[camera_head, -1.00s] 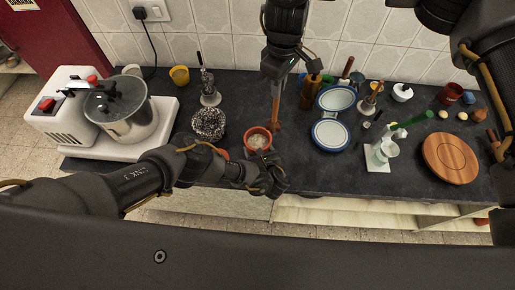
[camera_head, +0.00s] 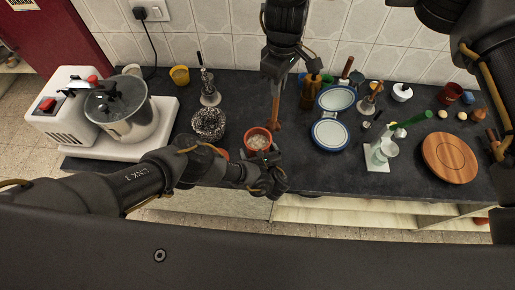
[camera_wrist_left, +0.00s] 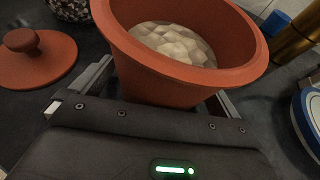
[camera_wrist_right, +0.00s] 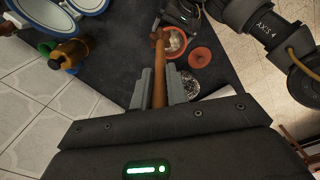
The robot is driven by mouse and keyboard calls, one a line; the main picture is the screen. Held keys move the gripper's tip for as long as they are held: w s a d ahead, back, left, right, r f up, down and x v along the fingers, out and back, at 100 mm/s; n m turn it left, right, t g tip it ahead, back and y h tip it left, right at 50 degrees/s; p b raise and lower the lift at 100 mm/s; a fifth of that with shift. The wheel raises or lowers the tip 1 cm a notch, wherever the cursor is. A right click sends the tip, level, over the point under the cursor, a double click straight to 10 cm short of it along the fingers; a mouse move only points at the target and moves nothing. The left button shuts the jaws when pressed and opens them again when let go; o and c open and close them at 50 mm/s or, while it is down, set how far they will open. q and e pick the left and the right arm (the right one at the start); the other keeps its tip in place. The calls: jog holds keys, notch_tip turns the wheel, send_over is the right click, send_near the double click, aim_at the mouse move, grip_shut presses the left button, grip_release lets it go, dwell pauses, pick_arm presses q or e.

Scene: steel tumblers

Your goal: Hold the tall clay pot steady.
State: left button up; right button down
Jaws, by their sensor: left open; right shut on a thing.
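The tall clay pot (camera_head: 248,142) is orange-brown and stands upright on the dark counter, with pale chunks in liquid inside. In the left wrist view the pot (camera_wrist_left: 165,86) fills the space between the fingers of my left gripper (camera_wrist_left: 162,98), one finger on each side. The jaws are open; contact is hidden. In the head view my left gripper (camera_head: 264,170) is at the pot's near side. My right gripper (camera_wrist_right: 159,88) is shut on a wooden-handled tool (camera_wrist_right: 158,66). Its far end is beside the pot (camera_wrist_right: 181,50); whether they touch I cannot tell.
A clay lid (camera_wrist_left: 38,62) lies left of the pot. A patterned dark bowl (camera_head: 208,123) stands farther left, near a steel pot (camera_head: 125,120) on a white appliance. Blue-rimmed plates (camera_head: 330,134) lie to the right. The counter's front edge is close to the pot.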

pick_arm(q)
jog(key=shift+s+d, duration=0.1)
jog(key=shift+s, duration=0.1)
jog(key=shift+w, duration=0.2)
jog(key=shift+w+a+f, duration=0.15)
jog(key=shift+w+a, duration=0.05)
dwell(0.3)
jog(key=c, duration=1.5)
jog(key=shift+c, duration=0.2)
